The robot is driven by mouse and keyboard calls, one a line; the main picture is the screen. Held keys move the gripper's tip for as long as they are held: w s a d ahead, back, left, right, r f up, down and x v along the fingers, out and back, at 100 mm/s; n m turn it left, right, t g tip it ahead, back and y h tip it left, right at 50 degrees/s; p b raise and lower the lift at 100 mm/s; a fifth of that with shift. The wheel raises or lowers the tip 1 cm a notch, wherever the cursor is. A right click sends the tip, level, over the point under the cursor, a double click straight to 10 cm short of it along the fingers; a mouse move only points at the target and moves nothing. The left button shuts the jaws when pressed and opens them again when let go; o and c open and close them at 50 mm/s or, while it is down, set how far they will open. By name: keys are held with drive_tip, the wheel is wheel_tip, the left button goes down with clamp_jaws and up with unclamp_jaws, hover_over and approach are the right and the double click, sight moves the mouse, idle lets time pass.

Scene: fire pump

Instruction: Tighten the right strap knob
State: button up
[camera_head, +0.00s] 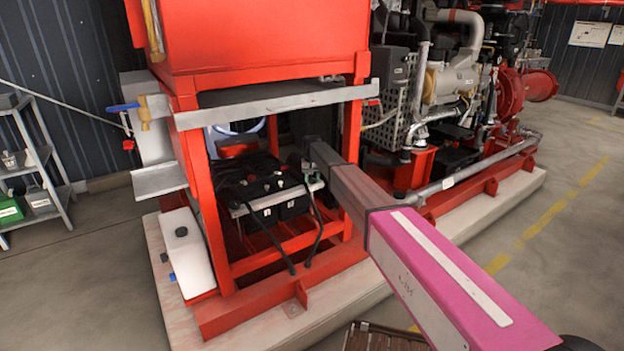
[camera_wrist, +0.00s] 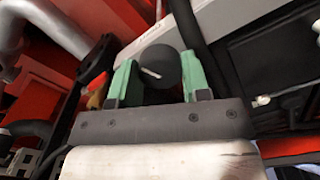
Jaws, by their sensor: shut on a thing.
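The right strap knob (camera_wrist: 160,66) is a round black knob with a pale mark on its face, seen in the wrist view. My gripper (camera_wrist: 155,82) has its two green fingers shut on the knob, one on each side. In the head view my arm reaches into the red frame, and my gripper (camera_head: 308,163) is at the right end of the batteries (camera_head: 262,190). The knob is not clearly visible there. A pale strap bar (camera_head: 265,202) runs across the front of the black batteries. In the wrist view a pale bar (camera_wrist: 245,25) lies beside the knob.
The red frame's posts (camera_head: 200,190) and the red box (camera_head: 265,35) above enclose the space. Black cables (camera_head: 320,225) hang in front of the batteries. The engine (camera_head: 455,75) stands to the right. A metal shelf (camera_head: 45,165) is at far left.

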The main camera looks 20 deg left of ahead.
sight(312, 178)
drive_tip(key=shift+m, duration=1.7)
drive_tip(key=o, duration=0.9)
drive_tip(key=shift+o, duration=0.2)
drive_tip(key=shift+r, duration=0.15)
wheel_tip(312, 178, up, 10)
drive_tip(key=shift+r, duration=0.25)
